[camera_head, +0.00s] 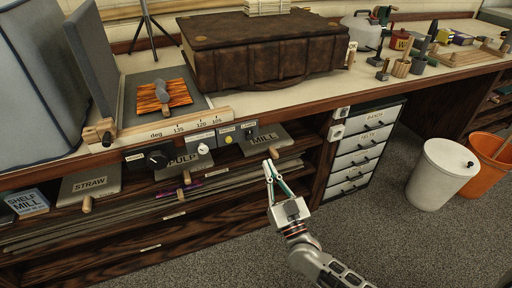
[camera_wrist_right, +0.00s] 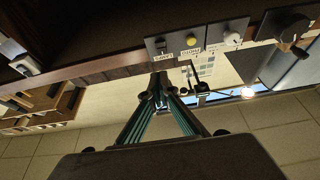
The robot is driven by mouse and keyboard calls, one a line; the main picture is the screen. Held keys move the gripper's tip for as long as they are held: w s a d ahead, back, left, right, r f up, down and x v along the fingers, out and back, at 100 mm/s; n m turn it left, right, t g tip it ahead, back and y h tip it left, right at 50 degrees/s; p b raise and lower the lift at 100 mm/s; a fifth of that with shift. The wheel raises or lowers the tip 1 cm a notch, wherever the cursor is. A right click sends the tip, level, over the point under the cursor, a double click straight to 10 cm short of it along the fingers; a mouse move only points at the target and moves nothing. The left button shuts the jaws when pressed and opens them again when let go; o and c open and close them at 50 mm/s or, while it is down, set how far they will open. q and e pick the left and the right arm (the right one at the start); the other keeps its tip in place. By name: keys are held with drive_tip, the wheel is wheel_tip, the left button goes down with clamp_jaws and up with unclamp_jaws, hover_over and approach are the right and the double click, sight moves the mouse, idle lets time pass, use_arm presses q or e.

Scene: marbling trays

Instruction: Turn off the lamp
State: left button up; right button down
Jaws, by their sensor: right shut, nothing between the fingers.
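A row of control plates runs along the bench's front edge. The plate with the lamp switch (camera_head: 249,132) is at its right end, above the MILL board. In the right wrist view the lamp plate (camera_wrist_right: 160,46) has a small dark switch and an upside-down label. My right gripper (camera_head: 270,168) is shut and empty, below and slightly right of that plate, apart from it. In the wrist view its closed fingertips (camera_wrist_right: 160,88) lie just below the plate in the picture. A bright glowing spot (camera_wrist_right: 248,92) shows at the right there; I cannot tell if it is the lamp. My left gripper is out of view.
Beside the switch are a yellow button (camera_head: 227,139), a white knob (camera_head: 203,148) and a black knob (camera_head: 156,159). The MILL board (camera_head: 268,139) juts from the shelf below. A drawer unit (camera_head: 358,155) stands right of the gripper. A leather case (camera_head: 262,55) lies on the bench above.

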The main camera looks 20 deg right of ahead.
approach(252, 136)
wheel_tip(252, 136, up, 3)
drive_tip(key=w, duration=0.2)
drive_tip(key=w+b, duration=0.1)
drive_tip(key=w+f+b, duration=0.1)
drive_tip(key=shift+w+f, duration=0.15)
drive_tip(key=shift+w, duration=0.15)
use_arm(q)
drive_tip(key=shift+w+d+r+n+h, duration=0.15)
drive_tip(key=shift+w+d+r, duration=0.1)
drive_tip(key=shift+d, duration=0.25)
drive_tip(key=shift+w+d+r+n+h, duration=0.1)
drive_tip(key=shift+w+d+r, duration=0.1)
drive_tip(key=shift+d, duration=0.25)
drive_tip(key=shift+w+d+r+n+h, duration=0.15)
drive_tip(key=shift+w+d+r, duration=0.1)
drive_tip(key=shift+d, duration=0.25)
use_arm(e)
drive_tip(key=shift+w, duration=0.35)
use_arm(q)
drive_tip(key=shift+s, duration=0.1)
